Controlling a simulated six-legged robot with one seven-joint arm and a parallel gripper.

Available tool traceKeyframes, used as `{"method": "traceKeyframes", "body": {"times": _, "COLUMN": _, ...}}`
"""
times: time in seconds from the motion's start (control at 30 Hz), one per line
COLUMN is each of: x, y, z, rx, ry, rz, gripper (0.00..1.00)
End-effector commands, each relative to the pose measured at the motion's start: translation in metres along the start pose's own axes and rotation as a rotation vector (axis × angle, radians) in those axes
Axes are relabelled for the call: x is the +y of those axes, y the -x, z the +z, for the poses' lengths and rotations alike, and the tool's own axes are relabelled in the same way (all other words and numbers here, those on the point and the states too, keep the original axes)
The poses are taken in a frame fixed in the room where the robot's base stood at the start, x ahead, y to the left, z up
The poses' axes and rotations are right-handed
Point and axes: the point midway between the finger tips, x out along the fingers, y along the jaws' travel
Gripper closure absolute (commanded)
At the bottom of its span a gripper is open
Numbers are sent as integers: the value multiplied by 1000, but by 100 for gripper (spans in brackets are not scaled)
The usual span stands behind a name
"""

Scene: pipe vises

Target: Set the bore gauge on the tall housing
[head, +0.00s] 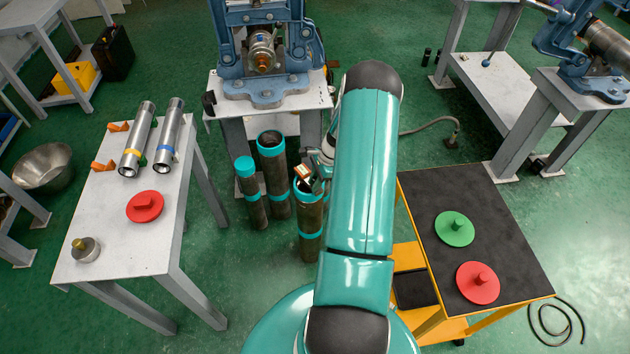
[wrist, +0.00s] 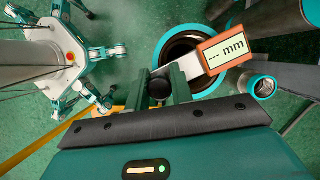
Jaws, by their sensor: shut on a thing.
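The bore gauge (wrist: 222,52) has an orange-framed display reading "--- mm", a pale plate and a black knob. My gripper (wrist: 160,88) is shut on it. In the head view the gauge (head: 303,171) shows beside my arm, at the top of the front dark pipe housing (head: 310,222). In the wrist view it overlaps that housing's teal-rimmed bore (wrist: 166,47); I cannot tell whether they touch. Two more upright housings stand behind, a middle one (head: 276,180) with an open top and a left one (head: 254,200). Which housing is tallest is unclear. My arm hides most of the gripper.
A grey table (head: 118,240) at left holds two shiny cylinders (head: 137,140), a red disc (head: 145,206) and a small knobbed part (head: 86,250). A black-topped cart (head: 490,230) at right carries green and red discs. A blue vise (head: 262,55) stands behind the housings.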

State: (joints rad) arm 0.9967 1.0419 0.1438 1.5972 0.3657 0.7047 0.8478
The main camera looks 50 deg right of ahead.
Motion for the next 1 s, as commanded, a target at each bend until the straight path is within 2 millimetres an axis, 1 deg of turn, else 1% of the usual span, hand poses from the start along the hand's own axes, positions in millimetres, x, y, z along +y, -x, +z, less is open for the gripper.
{"method": "traceKeyframes", "body": {"times": 0.37, "x": -1, "y": -3, "z": -2, "rx": 0, "ry": 1, "rz": -1, "gripper": 100}}
{"method": "traceKeyframes", "body": {"times": 0.4, "x": -1, "y": -3, "z": -2, "rx": 1, "ry": 1, "rz": -1, "gripper": 75}}
{"method": "traceKeyframes", "body": {"times": 0.47, "x": -1, "y": -3, "z": -2, "rx": 1, "ry": 1, "rz": -1, "gripper": 64}}
{"method": "traceKeyframes", "body": {"times": 0.5, "x": -1, "y": -3, "z": -2, "rx": 0, "ry": 1, "rz": -1, "gripper": 56}}
{"method": "traceKeyframes", "body": {"times": 0.53, "x": 0, "y": -3, "z": -2, "rx": 0, "ry": 0, "rz": -1, "gripper": 52}}
{"method": "traceKeyframes", "body": {"times": 1.0, "x": 0, "y": -4, "z": -2, "rx": 0, "ry": 0, "rz": 0, "gripper": 52}}
